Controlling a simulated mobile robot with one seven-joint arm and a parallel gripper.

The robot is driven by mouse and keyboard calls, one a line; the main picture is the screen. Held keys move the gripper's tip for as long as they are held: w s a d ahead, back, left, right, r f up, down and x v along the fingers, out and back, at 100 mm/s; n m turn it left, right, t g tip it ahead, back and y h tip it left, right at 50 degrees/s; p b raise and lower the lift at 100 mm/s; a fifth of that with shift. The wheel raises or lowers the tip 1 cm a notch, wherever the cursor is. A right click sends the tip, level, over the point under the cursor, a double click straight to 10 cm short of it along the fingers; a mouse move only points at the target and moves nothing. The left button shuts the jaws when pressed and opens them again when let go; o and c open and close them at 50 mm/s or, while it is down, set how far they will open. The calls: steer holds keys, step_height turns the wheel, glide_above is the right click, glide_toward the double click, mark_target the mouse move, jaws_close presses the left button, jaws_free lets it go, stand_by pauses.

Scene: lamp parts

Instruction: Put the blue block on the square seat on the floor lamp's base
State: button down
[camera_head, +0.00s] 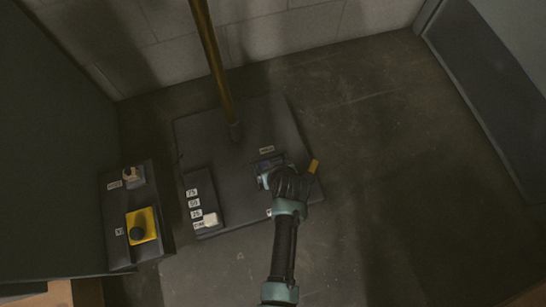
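The floor lamp's base is a dark square plate (261,119) on the floor, with a brass pole (212,62) rising from it. My gripper (270,172) reaches in from below, over the right part of the plate. A small bluish piece (264,166), which looks like the blue block, shows at the gripper's tip, just under a small white label (266,150). The gripper hides part of it. I cannot tell whether the fingers hold it or whether it touches the plate. The square seat is not clearly visible.
A raised strip with several number labels and a white knob (210,219) stands on the plate's left part. Left of it is a dark box with a yellow panel (143,225) and a beige switch (133,177). A small orange piece (314,166) shows right of my gripper. Floor at right is clear.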

steer(key=shift+w+r, duration=0.2)
steer(key=shift+w, duration=0.05)
jaws_free()
steer(key=shift+s+f, duration=0.2)
steer(key=shift+f, duration=0.05)
steer(key=shift+s+r+p, duration=0.15)
steer(key=shift+r+p, duration=0.35)
steer(key=shift+r, duration=0.1)
steer(key=p+v, duration=0.8)
steer(key=v, duration=0.3)
